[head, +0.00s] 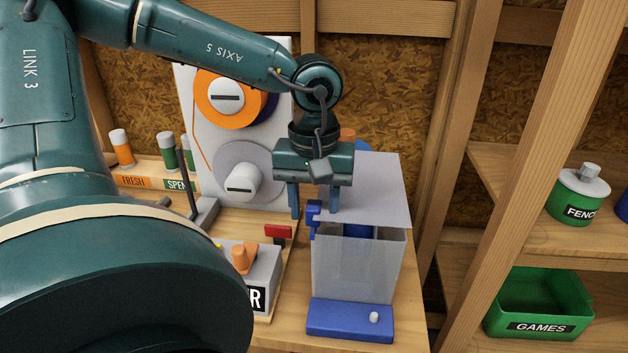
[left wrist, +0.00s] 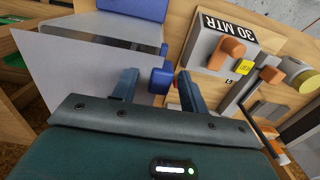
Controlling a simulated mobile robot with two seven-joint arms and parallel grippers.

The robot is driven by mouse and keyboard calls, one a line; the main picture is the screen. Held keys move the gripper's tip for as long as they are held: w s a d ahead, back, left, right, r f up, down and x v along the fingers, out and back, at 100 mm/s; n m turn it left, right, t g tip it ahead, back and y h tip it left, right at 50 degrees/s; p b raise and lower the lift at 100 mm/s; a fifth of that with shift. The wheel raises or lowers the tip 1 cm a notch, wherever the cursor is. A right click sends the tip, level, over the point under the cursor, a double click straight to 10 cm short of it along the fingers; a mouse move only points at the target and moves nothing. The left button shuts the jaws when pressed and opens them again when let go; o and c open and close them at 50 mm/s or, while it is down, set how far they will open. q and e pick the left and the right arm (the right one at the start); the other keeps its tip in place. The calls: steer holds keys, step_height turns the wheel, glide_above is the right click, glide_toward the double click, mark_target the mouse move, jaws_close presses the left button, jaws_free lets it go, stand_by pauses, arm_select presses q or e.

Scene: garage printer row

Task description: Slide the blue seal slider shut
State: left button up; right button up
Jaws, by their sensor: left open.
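A clear-walled box (head: 355,268) stands on the bench, with a pale flat panel (head: 378,185) across its top. A small blue block (head: 314,212), which looks like the seal slider, sticks out at the box's left upper edge. My left gripper (head: 313,210) is above that edge, fingers down. It is open, one finger on each side of the block. In the left wrist view, the blue block (left wrist: 161,81) shows between the spread fingers (left wrist: 157,74), with a visible gap to the left finger; contact on the right is unclear. My right gripper is not in view.
A blue base (head: 345,322) with a white knob is at the box's front. Left of it are a grey unit with an orange knob (head: 243,258), a red tab (head: 278,232) and a white spool panel (head: 190,150). A wooden post and shelves with green containers (head: 540,305) stand right.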

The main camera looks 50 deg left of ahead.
mark_target(314, 205)
arm_select(q)
steer(key=shift+r, duration=0.1)
step_height(314, 205, up, 13)
stand_by(0.5)
stand_by(0.5)
